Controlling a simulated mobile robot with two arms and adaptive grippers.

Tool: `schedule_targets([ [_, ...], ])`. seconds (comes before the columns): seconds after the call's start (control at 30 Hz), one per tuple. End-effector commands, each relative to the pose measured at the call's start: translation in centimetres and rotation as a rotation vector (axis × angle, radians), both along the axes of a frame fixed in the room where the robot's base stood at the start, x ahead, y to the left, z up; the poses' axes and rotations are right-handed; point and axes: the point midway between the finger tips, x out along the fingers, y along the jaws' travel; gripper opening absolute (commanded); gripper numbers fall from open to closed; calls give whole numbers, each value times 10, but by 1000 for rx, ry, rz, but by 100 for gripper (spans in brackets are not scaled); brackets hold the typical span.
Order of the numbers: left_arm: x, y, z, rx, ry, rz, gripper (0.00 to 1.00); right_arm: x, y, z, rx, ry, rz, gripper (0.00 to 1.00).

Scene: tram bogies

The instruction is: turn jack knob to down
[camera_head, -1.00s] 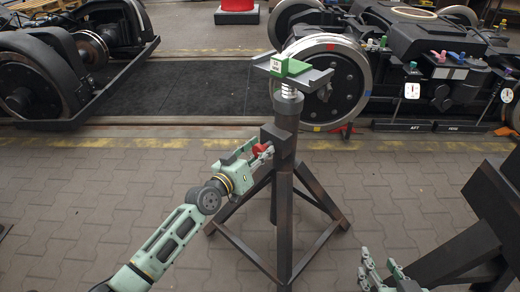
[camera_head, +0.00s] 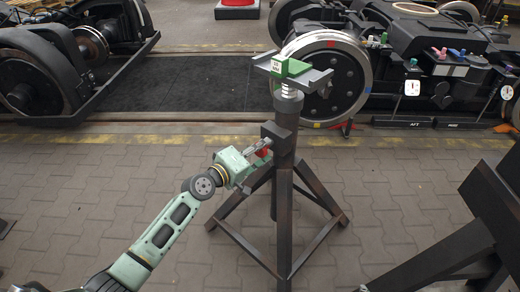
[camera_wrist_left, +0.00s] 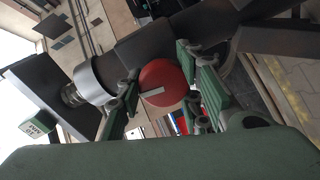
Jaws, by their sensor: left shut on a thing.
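The jack stand (camera_head: 285,180) stands on its splayed legs in the middle of the head view, with a green labelled block (camera_head: 287,67) at its top. The red jack knob (camera_head: 264,153) is on the left of its dark box, partly hidden by my left gripper (camera_head: 258,150). In the left wrist view the knob (camera_wrist_left: 163,84) is round and red with a pale bar mark. The fingers of my left gripper (camera_wrist_left: 163,88) lie on both sides of it and are shut on it. My right gripper is not in view.
A bogie wheel (camera_head: 335,80) stands behind the jack stand, with a bogie frame at the right. Another bogie (camera_head: 75,60) is at the left. A dark stand (camera_head: 470,235) rises at the right edge. The paved floor (camera_head: 100,190) at the left is clear.

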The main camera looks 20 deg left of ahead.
Motion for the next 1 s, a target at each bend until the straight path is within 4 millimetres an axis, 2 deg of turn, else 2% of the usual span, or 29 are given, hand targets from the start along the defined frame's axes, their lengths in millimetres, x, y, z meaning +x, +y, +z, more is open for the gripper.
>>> schedule_targets([
  [0.33, 1, -2, 4, -120, 52, -4, 8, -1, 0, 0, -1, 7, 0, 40],
  [0.87, 2, -1, 6, -137, 56, -2, 8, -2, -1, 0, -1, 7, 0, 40],
  [0.9, 2, -1, 6, -137, 56, -2, 37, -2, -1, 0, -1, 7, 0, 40],
  [1.0, 2, -1, 5, -136, 56, -1, 46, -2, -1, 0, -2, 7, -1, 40],
])
